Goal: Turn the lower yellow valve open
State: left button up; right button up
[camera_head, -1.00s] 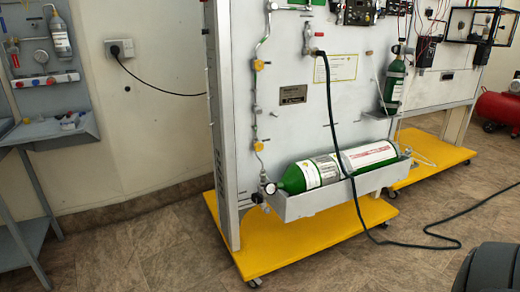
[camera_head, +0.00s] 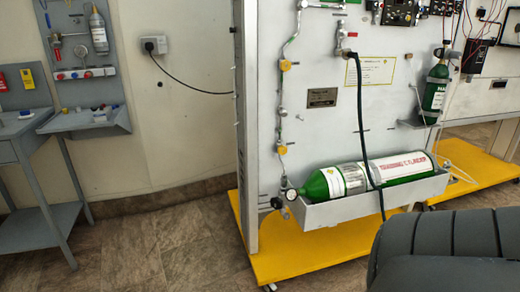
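The lower yellow valve (camera_head: 282,149) is a small round yellow knob on the thin pipe that runs down the left part of the grey panel (camera_head: 320,125). A second yellow valve (camera_head: 285,65) is higher on the same pipe. Below the lower valve, the pipe leads down toward a round gauge (camera_head: 291,194) and dark fitting beside the neck of the green cylinder. I cannot read the lower valve's position at this size. Neither of my grippers is recognisable in view, and nothing touches the valve.
A green cylinder (camera_head: 400,167) lies in a grey trough (camera_head: 350,208) above a yellow base (camera_head: 300,258). A black hose (camera_head: 361,110) hangs before the panel. A dark ribbed shape (camera_head: 450,248) fills the lower right; I cannot tell what it is. Floor at left of the base is clear.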

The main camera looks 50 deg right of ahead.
aim_at(282, 151)
jog(key=k+l+u, duration=0.15)
jog(key=l, duration=0.2)
jog(key=k+l+u, duration=0.1)
jog(key=l, duration=0.25)
jog(key=k+l+u, duration=0.15)
jog(key=l, duration=0.2)
jog(key=k+l, duration=0.15)
jog(key=l, duration=0.2)
jog(key=k+l+u, duration=0.1)
jog(key=l, duration=0.25)
jog(key=k+l, duration=0.25)
jog(key=l+u, duration=0.05)
jog(key=l, duration=0.05)
